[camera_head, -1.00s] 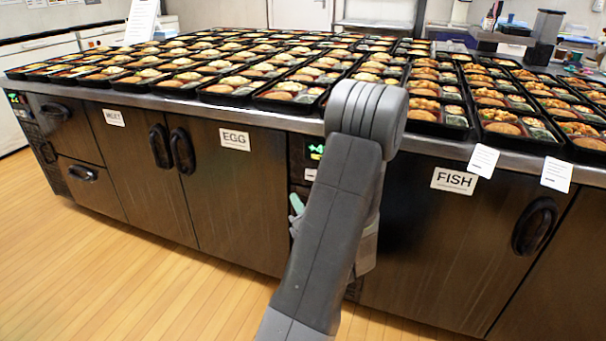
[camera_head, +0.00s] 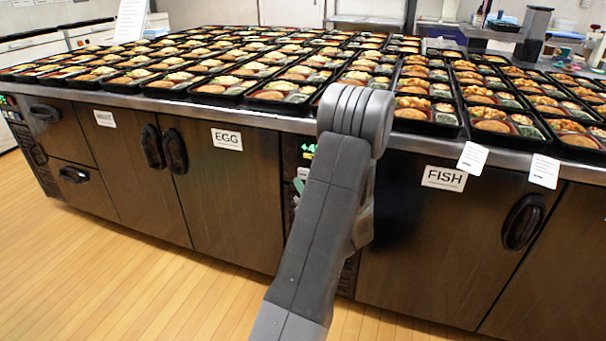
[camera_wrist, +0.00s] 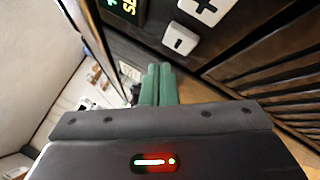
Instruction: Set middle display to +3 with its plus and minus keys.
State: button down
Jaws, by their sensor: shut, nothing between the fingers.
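The middle display (camera_head: 308,147) glows green on the dark panel between the EGG and FISH doors, with my arm partly in front. In the wrist view the display (camera_wrist: 128,8) is cut by the top edge, so I cannot read its full value. The white plus key (camera_wrist: 207,9) and white minus key (camera_wrist: 180,40) lie right of it, the plus key cut at the top. My gripper (camera_wrist: 159,72) has green fingers pressed together, empty. Its tips show just below and left of the minus key; I cannot tell whether they touch the panel.
The steel counter above is packed with black bento trays (camera_head: 490,127). Two white paper tags (camera_head: 473,158) hang over its edge. Door handles (camera_head: 524,222) stick out. Another green display (camera_head: 8,100) sits at the far left. The wooden floor in front is clear.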

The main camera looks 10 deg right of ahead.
jog(key=shift+w+d, duration=0.35)
jog(key=shift+w, duration=0.15)
dwell(1.8)
jog(key=shift+w+d, duration=0.2)
jog(key=shift+w, duration=0.15)
jog(key=shift+w+d, duration=0.25)
jog(key=shift+w, duration=0.1)
dwell(0.7)
jog(key=shift+s, duration=0.1)
jog(key=shift+s+a, duration=0.5)
jog(key=shift+s, duration=0.1)
jog(key=shift+s, duration=0.1)
jog(key=shift+s+a, duration=0.7)
jog(key=shift+s, duration=0.3)
jog(key=shift+s+a, duration=0.7)
jog(key=shift+s, duration=0.3)
